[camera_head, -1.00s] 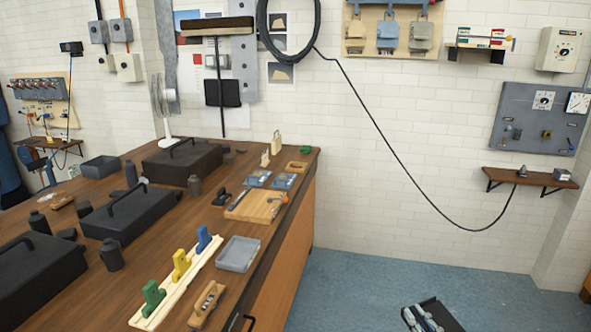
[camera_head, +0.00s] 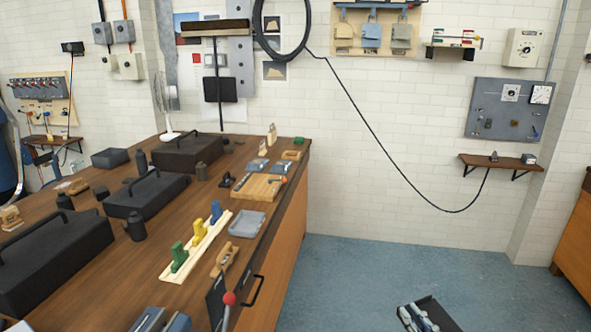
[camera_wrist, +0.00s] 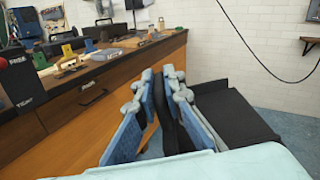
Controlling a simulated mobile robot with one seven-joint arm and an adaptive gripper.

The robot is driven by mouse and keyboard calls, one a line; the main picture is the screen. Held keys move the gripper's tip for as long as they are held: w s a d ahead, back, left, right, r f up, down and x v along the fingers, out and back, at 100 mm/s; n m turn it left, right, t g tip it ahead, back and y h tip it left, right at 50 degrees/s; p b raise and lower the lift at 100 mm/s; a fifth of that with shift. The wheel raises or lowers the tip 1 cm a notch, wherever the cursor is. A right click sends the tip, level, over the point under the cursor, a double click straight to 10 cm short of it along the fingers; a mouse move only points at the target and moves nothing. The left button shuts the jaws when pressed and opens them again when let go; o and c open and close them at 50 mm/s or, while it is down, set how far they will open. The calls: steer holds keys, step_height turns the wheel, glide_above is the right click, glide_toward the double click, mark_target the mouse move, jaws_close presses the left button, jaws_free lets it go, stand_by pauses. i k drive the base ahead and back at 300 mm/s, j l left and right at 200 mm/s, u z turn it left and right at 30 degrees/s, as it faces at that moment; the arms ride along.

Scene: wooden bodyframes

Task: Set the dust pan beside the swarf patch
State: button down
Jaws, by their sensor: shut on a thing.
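My gripper (camera_wrist: 170,115) is shut on the black dust pan in the wrist view. The wide flat part of the dust pan (camera_wrist: 238,108) sticks out to the right of the grey-blue fingers, and its grip lies between them. In the head view the dust pan (camera_head: 439,311) and my gripper (camera_head: 413,319) show at the bottom edge, in front of the blue floor. The rest of my gripper is cut off there. I cannot make out a swarf patch in either view.
A long wooden bench (camera_head: 262,228) with black cases, a grey tray (camera_head: 247,224) and colored clamps stands left. A red-knobbed lever (camera_head: 229,299) is at its near edge. Blue floor (camera_head: 365,262) right of the bench is clear. A small wall shelf (camera_head: 500,162) hangs at right.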

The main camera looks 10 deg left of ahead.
mark_target(81, 176)
steer(key=k+l+z, duration=0.25)
steer(key=k, duration=0.4)
steer(key=k+z, duration=0.85)
steer(key=k+l+z, duration=0.1)
steer(key=k+z, duration=0.25)
steer(key=k+j+z, duration=0.1)
steer(key=k+z, duration=0.4)
steer(key=z, duration=0.15)
steer(key=k+j+z, duration=0.1)
steer(key=k+z, duration=0.4)
steer(key=k+j+z, duration=0.1)
steer(key=k+z, duration=0.2)
steer(key=k, duration=1.75)
